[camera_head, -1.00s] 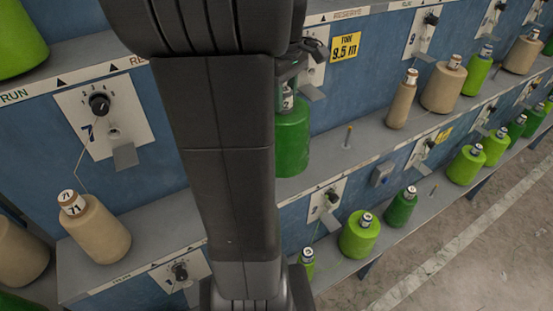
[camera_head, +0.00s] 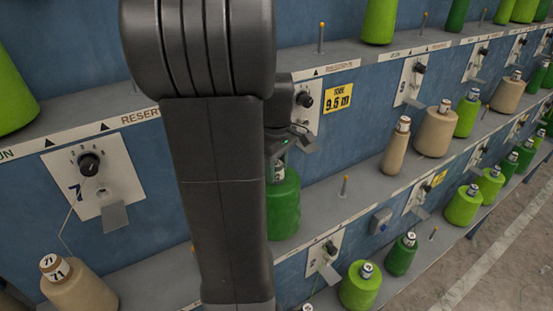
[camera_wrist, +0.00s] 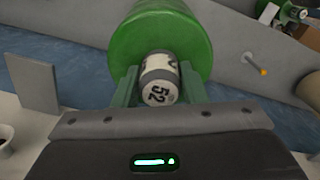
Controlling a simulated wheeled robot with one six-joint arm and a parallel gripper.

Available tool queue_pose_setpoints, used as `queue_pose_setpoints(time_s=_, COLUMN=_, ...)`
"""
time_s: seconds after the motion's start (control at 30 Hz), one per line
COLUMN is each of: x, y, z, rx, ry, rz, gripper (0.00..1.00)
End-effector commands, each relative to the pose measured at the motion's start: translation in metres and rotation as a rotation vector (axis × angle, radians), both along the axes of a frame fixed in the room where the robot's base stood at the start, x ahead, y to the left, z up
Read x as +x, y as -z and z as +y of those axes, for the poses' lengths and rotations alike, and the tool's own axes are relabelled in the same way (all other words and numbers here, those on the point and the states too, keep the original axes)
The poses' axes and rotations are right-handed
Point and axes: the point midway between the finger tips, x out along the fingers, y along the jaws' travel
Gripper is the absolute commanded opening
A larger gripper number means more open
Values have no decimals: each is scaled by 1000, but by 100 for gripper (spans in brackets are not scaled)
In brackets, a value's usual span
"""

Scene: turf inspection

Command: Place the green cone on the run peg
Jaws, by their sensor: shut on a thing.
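My gripper (camera_head: 281,158) is shut on the tube top of a dark green cone (camera_head: 284,210). The cone hangs upright below it, partly behind my arm in the head view. In the wrist view my gripper (camera_wrist: 159,88) grips a white tube marked 52, with the green cone body (camera_wrist: 165,30) beyond. A bare peg with an orange tip (camera_head: 344,187) stands on the middle shelf, right of the cone and apart from it. A bare peg also shows right of the cone in the wrist view (camera_wrist: 254,64). Which peg is the run peg I cannot tell.
Tan cones (camera_head: 436,131) and bright green cones (camera_head: 467,114) stand along the middle shelf at right. The upper shelf has bare pegs (camera_head: 321,38). A yellow sign (camera_head: 339,99) and dial plates (camera_head: 95,181) sit on the blue wall. A lower shelf holds more cones (camera_head: 360,286).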

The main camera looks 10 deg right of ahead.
Motion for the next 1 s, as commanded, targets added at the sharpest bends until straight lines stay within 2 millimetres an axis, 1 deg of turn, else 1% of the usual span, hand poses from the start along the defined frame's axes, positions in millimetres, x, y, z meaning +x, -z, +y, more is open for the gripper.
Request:
queue_pose_setpoints(time_s=0.1, x=1, y=13, z=0, rx=-1, ry=-1, rz=-1, gripper=0)
queue_pose_setpoints(time_s=0.2, x=1, y=19, z=0, rx=-2, ry=-1, rz=-3, gripper=0)
queue_pose_setpoints(time_s=0.6, x=1, y=23, z=0, rx=-2, ry=-1, rz=-4, gripper=0)
queue_pose_setpoints(time_s=0.63, x=0, y=24, z=0, rx=0, ry=0, rz=-1, gripper=42)
queue_pose_setpoints(time_s=0.7, x=0, y=24, z=0, rx=0, ry=0, rz=-1, gripper=56)
queue_pose_setpoints(time_s=0.73, x=0, y=24, z=0, rx=0, ry=0, rz=-1, gripper=60)
queue_pose_setpoints(time_s=1.0, x=0, y=23, z=0, rx=0, ry=0, rz=-1, gripper=60)
